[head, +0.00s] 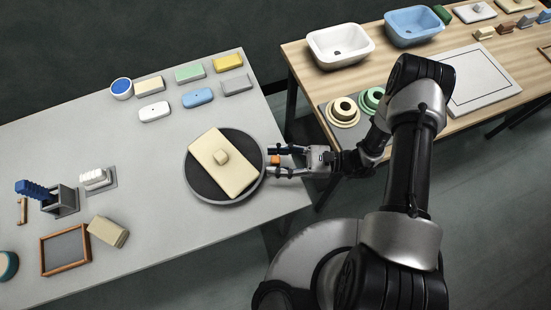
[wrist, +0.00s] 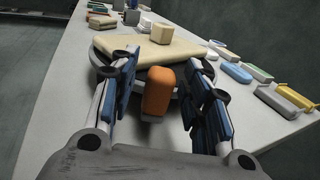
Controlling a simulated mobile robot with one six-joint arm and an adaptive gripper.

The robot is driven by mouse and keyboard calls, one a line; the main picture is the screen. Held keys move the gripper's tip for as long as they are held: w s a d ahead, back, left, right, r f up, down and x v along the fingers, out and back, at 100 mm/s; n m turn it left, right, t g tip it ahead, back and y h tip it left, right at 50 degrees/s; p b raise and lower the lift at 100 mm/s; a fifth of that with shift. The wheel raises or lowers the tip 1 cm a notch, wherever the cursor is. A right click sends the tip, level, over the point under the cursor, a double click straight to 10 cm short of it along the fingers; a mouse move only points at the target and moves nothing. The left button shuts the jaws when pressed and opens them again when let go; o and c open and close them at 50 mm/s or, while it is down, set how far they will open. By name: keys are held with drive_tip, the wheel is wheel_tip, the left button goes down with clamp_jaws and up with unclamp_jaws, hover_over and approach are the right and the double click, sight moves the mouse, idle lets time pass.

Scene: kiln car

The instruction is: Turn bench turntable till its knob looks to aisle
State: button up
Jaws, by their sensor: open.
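The bench turntable (head: 200,180) is a dark round disc with a grey rim near the right end of the grey bench. A cream slab (head: 232,177) with a small cream block (head: 221,157) on top lies on it. The turntable's orange knob (head: 275,160) is at its right edge in the head view, on the side facing my arm. It shows upright in the middle of the wrist view (wrist: 158,90). My gripper (head: 269,161) is open, with one finger on each side of the knob. In the wrist view, gaps show between the knob and both fingers.
Coloured blocks and dishes (head: 198,97) stand behind the turntable. A blue-handled device (head: 60,200), a wood-framed tray (head: 66,250) and a beige block (head: 108,231) are to the left. The wooden table (head: 400,75) with basins (head: 340,45) stands across a gap at right.

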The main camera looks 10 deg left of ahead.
drive_tip(key=shift+a, duration=0.25)
drive_tip(key=shift+c, duration=0.5)
clamp_jaws()
